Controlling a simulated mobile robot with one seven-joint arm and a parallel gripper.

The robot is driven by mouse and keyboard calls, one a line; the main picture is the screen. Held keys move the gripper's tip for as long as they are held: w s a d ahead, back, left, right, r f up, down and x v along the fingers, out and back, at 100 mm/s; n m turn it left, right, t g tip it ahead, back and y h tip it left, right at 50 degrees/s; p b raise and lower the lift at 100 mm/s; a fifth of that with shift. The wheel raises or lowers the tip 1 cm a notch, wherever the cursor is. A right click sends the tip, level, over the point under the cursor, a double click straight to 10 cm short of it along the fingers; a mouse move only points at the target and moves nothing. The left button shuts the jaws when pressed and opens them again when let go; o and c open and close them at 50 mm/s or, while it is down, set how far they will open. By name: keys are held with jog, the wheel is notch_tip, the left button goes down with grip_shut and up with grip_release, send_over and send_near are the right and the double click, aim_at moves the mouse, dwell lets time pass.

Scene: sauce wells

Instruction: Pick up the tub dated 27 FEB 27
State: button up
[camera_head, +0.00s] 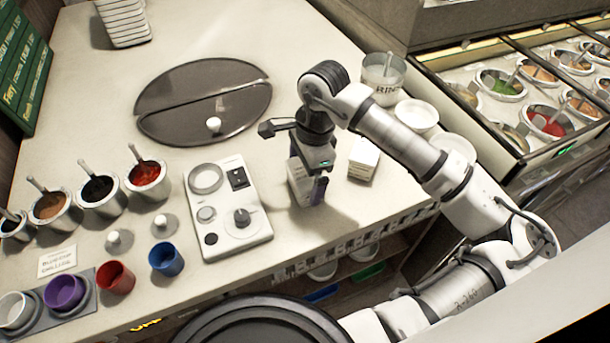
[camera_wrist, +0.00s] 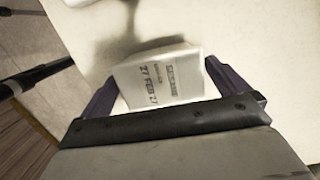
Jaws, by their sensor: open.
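A white tub (camera_wrist: 165,78) with printed text reading 27 FEB 27 lies between my gripper's two dark purple fingers in the wrist view. My gripper (camera_wrist: 160,76) is open, with one finger on each side of the tub. I cannot tell whether either finger touches it. In the head view my gripper (camera_head: 308,192) points down at the counter right of the control panel, and a white tub (camera_head: 298,182) shows partly behind its finger. A second small white tub (camera_head: 363,160) stands to the right, apart from my gripper; its print is too small to read.
A control panel (camera_head: 228,212) with knobs lies left of my gripper. A round dark two-part plate (camera_head: 190,85) lies behind. A rinse container (camera_head: 383,78) and white bowls (camera_head: 416,115) stand at right. Sauce pots (camera_head: 148,180) and coloured cups (camera_head: 166,260) stand left. The counter's front edge is close.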

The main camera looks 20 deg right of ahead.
jog(key=shift+f, duration=0.1)
jog(key=shift+c, duration=0.4)
jog(key=c, duration=0.9)
jog(key=shift+c, duration=0.2)
